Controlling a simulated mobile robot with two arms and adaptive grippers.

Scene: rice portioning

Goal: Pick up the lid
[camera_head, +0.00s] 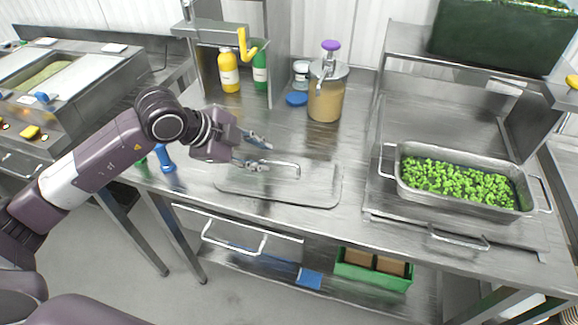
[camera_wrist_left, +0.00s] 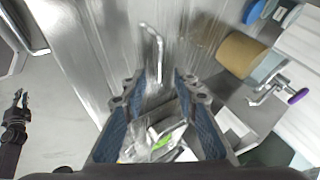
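The lid (camera_head: 318,196) is a flat, shiny steel plate lying on the steel counter. Its raised bar handle (camera_head: 284,164) stands on top; in the left wrist view the handle (camera_wrist_left: 152,50) shows just ahead, between the lines of the fingers. My left gripper (camera_head: 266,153) is open, with its fingers apart beside the left end of the handle. Its padded fingers also show apart in the left wrist view (camera_wrist_left: 167,110); nothing is clearly gripped. My right gripper (camera_wrist_left: 20,98) appears small at the left edge of the wrist view, over the floor; its opening is too small to judge.
A steel pan (camera_head: 405,190) of green vegetables stands at the right. Behind the lid are a pump jar (camera_head: 326,104), a blue cap (camera_head: 296,99) and a yellow bottle (camera_head: 229,78). A blue object (camera_head: 164,158) stands near the left front edge.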

